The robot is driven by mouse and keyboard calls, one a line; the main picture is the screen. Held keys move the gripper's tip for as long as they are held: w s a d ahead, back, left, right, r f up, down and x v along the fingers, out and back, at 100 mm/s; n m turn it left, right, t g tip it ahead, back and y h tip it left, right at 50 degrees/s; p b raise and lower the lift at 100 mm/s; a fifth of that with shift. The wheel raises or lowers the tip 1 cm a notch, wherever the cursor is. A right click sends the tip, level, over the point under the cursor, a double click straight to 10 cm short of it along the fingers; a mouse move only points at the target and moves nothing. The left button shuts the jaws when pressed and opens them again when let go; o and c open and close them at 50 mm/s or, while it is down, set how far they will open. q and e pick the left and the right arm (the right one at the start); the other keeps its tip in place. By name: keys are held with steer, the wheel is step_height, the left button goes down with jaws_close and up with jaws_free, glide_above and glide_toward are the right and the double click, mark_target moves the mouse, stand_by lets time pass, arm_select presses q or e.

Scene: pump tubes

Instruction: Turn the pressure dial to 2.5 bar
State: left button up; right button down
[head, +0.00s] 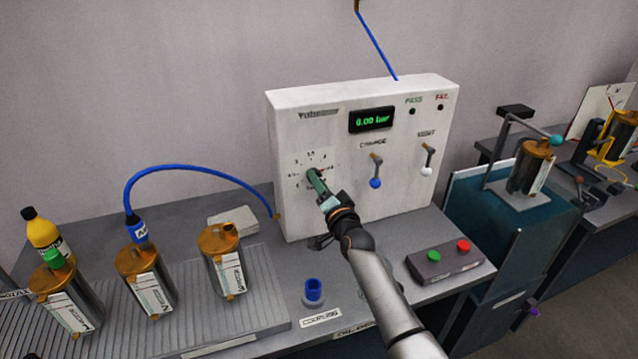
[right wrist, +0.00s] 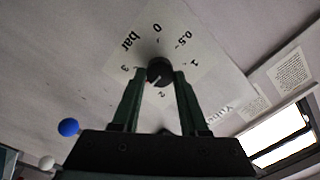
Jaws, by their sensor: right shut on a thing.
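The pressure dial is a dark round knob (right wrist: 160,70) on a white scale plate (head: 303,163) at the left of the white test panel (head: 330,125). The right wrist view shows scale marks from 0 to 3 and the word bar around it. A light mark on the knob seems to point down-left, between 2 and 3, but it is small. My right gripper (head: 314,174) reaches the dial from the front; its two green fingers (right wrist: 160,76) are shut on the knob's sides. In the head view the fingers hide most of the knob. My left gripper is not in view.
The display (head: 372,120) reads 0.00 bar. A blue-tipped lever (head: 376,170) and a white-tipped lever (head: 427,160) are right of the dial. A blue hose (head: 190,167) arches at left.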

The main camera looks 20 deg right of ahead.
steer(key=shift+c, duration=2.1)
jaws_free()
steer(key=shift+s, duration=0.15)
steer(key=s, duration=1.2)
steer(key=shift+d+p, duration=0.35)
steer(key=shift+s+f, duration=0.1)
steer(key=shift+f, duration=0.05)
